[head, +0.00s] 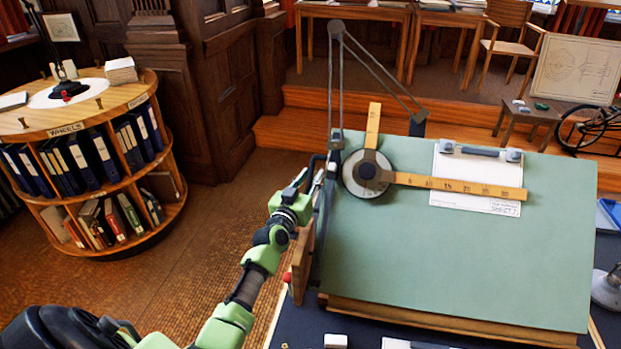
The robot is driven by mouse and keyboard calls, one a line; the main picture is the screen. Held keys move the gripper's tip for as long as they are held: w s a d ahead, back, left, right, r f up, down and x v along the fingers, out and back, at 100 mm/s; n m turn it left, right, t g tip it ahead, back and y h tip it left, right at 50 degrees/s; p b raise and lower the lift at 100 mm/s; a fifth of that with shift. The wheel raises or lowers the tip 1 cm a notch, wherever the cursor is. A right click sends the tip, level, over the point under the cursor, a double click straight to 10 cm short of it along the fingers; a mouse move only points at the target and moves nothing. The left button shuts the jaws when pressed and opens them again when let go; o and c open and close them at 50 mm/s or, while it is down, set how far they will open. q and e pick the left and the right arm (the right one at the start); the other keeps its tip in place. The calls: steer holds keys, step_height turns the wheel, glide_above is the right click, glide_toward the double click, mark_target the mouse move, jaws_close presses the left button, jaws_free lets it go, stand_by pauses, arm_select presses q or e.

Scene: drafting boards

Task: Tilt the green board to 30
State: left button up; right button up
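The green board (460,250) is a large drafting board in the head view, tilted with its far edge raised and its near edge low over a wooden ledge. A drafting arm with yellow rulers (455,186) and a round head (367,174) lies over its upper left part. A white sheet (478,178) is clipped near its top. My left gripper (308,186) is at the board's left side, close to dark metal parts there. Whether it touches or grips them is unclear. No tilt scale is readable. My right gripper is not in view.
A round bookshelf (97,110) with binders stands at the left. Grey linkage bars (376,62) rise above the board's far left corner. Small white blocks (335,341) lie at the near table edge. Wooden steps (285,132) are behind.

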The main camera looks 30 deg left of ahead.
arm_select(q)
jaws_close()
steer(key=shift+w, duration=0.1)
steer(key=shift+w+a+f+p, duration=0.15)
steer(key=shift+w+p, duration=0.05)
steer(key=shift+p, duration=0.1)
steer(key=w+a+f+g+p, duration=0.1)
steer(key=w+f+g, duration=0.2)
steer(key=f, duration=0.3)
steer(key=shift+w+a+h, duration=0.25)
steer(key=shift+w+h, duration=0.05)
steer(key=shift+w, duration=0.45)
